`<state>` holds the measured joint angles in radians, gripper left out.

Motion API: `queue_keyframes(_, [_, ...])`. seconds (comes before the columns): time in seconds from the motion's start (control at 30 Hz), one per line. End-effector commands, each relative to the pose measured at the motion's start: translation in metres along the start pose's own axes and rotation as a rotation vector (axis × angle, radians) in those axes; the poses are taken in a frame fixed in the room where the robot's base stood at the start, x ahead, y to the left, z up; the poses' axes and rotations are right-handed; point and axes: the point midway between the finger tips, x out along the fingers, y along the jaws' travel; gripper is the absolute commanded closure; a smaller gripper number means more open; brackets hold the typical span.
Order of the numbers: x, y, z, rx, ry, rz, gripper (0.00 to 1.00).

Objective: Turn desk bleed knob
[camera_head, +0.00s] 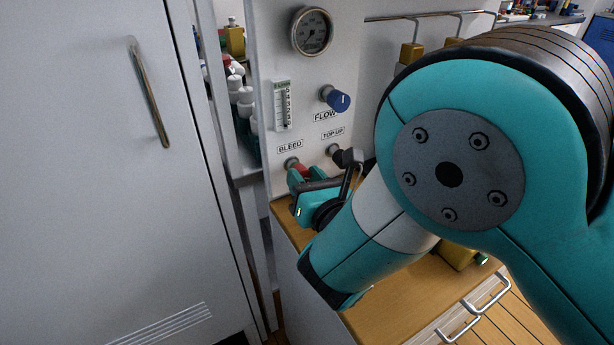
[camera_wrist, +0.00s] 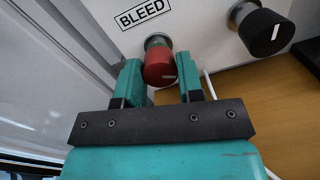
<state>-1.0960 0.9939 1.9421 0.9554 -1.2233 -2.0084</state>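The bleed knob (camera_wrist: 157,68) is a red round knob with a short white mark, mounted on the white panel (camera_head: 348,62) below the BLEED label (camera_wrist: 142,14). In the head view the red knob (camera_head: 302,168) is mostly hidden by my gripper. My gripper (camera_wrist: 161,72) is at the knob, with one teal finger on each side of it. In the head view my gripper (camera_head: 300,180) reaches the lower left of the panel.
A black TOP UP knob (camera_wrist: 266,32) is close to the right of the fingers. A blue FLOW knob (camera_head: 336,98), a flow meter (camera_head: 282,105) and a gauge (camera_head: 312,31) are above. A wooden desk top (camera_head: 385,311) lies below. A grey door (camera_head: 90,180) stands left.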

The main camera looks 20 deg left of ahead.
Motion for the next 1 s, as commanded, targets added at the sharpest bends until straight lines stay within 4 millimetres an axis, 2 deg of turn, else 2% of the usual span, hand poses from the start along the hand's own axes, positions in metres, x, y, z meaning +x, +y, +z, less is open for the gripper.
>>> queue_keyframes(0.03, [-0.0001, 0.0004, 0.0002, 0.0, 0.0, 0.001, 0.83])
queue_keyframes(0.07, [-0.0002, 0.0003, 0.0002, 0.0, 0.0, 0.001, 0.89])
queue_keyframes(0.47, [-0.0007, -0.0007, 0.001, 0.058, 0.002, 0.0, 0.89])
queue_keyframes(0.67, [-0.0008, -0.0013, 0.0015, 0.183, 0.008, -0.002, 0.89])
queue_keyframes(1.0, [-0.0009, -0.0022, 0.0012, 0.499, 0.024, -0.006, 0.89])
